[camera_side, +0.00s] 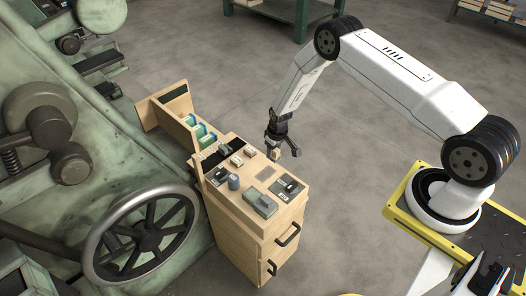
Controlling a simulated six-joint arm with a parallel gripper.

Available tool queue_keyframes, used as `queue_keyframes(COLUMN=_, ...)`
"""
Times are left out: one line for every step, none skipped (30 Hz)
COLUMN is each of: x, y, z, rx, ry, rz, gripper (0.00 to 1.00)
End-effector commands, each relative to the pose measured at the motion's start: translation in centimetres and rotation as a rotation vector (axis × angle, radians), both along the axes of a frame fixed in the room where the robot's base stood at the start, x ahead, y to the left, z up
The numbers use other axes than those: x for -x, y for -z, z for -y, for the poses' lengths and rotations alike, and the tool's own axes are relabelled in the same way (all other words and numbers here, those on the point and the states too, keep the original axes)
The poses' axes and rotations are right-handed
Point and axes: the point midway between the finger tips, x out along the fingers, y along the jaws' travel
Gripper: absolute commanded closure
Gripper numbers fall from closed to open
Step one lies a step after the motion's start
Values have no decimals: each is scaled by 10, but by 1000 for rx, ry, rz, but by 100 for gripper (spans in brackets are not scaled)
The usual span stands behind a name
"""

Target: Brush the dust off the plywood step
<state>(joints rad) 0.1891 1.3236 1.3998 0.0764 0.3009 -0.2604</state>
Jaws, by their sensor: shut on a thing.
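A plywood unit (233,218) stands at the centre, with a flat top and a further section reaching to the back left. I cannot tell which part is the step, and no dust can be made out at this size. My gripper (281,153) points down at the right back edge of the top. It is shut on a small tan object (278,155), which is too small to identify as a brush. I cannot tell whether this object touches the plywood.
Several small items lie on the unit's top, including a grey-green box (261,203) and a dark cylinder (233,182). Green and white packs (203,133) stand in the back section. A large handwheel (143,232) is close on the left.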

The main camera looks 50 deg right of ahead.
Motion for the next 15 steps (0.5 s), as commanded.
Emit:
queue_keyframes(x=0, y=5, z=0, rx=0, ry=0, rz=0, gripper=98)
queue_keyframes(x=0, y=8, z=0, rx=0, ry=0, rz=0, gripper=98)
queue_keyframes(x=0, y=12, z=0, rx=0, ry=0, rz=-1, gripper=98)
queue_keyframes(x=0, y=14, z=0, rx=0, ry=0, rz=-1, gripper=98)
queue_keyframes(x=0, y=17, z=0, rx=0, ry=0, rz=0, gripper=98)
queue_keyframes(x=0, y=21, z=0, rx=0, ry=0, rz=-1, gripper=98)
queue_keyframes(x=0, y=24, z=0, rx=0, ry=0, rz=-1, gripper=98)
queue_keyframes(x=0, y=26, z=0, rx=0, ry=0, rz=-1, gripper=98)
queue_keyframes(x=0, y=30, z=0, rx=0, ry=0, rz=0, gripper=98)
queue_keyframes(x=0, y=33, z=0, rx=0, ry=0, rz=0, gripper=98)
queue_keyframes(x=0, y=35, z=0, rx=0, ry=0, rz=0, gripper=98)
queue_keyframes(x=0, y=39, z=0, rx=0, ry=0, rz=0, gripper=98)
queue_keyframes(x=0, y=42, z=0, rx=0, ry=0, rz=0, gripper=98)
queue_keyframes(x=0, y=44, z=0, rx=0, ry=0, rz=0, gripper=98)
queue_keyframes(x=0, y=49, z=0, rx=0, ry=0, rz=-1, gripper=98)
